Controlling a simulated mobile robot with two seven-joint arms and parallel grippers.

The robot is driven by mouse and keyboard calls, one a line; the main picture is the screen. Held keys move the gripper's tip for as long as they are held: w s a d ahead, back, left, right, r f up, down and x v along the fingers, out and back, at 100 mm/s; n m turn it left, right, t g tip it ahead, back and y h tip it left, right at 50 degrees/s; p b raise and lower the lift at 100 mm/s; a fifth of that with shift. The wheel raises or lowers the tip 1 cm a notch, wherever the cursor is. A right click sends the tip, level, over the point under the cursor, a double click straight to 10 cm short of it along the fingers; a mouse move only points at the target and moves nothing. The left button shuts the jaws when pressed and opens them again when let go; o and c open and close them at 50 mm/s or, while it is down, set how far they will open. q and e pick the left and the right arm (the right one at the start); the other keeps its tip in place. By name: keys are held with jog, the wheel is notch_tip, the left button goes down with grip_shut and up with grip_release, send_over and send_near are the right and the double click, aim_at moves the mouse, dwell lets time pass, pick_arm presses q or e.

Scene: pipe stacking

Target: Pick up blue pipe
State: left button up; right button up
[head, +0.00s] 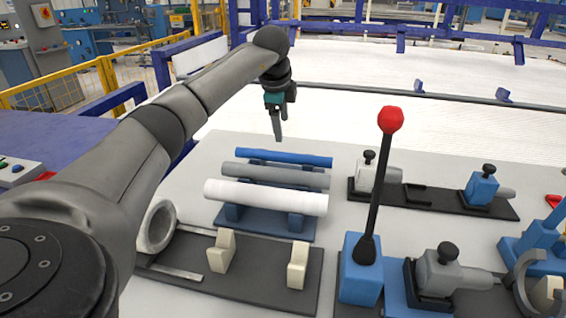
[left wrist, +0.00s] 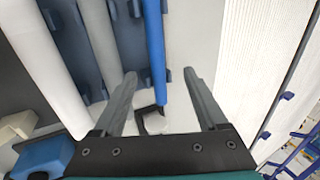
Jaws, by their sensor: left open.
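The blue pipe (head: 290,158) lies at the back of a dark blue rack (head: 259,226), behind a grey pipe (head: 275,176) and a white pipe (head: 265,197). My left gripper (head: 278,137) is open and empty, above the blue pipe and pointing down. In the left wrist view, the blue pipe (left wrist: 154,45) runs between the two spread fingers (left wrist: 160,74), with a gap on both sides. The grey pipe (left wrist: 98,40) and white pipe (left wrist: 52,75) lie left of the fingers there. My right gripper is not in view.
A lever with a red knob (head: 391,120) stands upright right of the rack. Clamp fixtures on dark plates (head: 430,197) lie further right. A dark plate with cream blocks (head: 221,251) lies in front. A white ribbed surface (head: 430,135) stretches behind the table.

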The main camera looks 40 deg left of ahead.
pick_arm(q)
jog(key=b, duration=0.1)
send_over(285, 155)
jog(key=s, duration=0.2)
notch_tip(285, 155, down, 6)
jog(key=shift+w+d+f, duration=0.25)
jog(key=shift+w+f, duration=0.05)
jog(key=shift+w, duration=0.1)
jog(key=shift+w+f+b, duration=0.2)
jog(key=shift+f+b, duration=0.7)
jog(key=shift+f, duration=0.45)
jog(key=shift+b+x, duration=0.45)
jog(key=shift+x, duration=0.8)
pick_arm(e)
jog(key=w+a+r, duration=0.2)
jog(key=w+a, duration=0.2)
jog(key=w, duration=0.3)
pick_arm(q)
jog(key=shift+c, duration=0.3)
grip_shut()
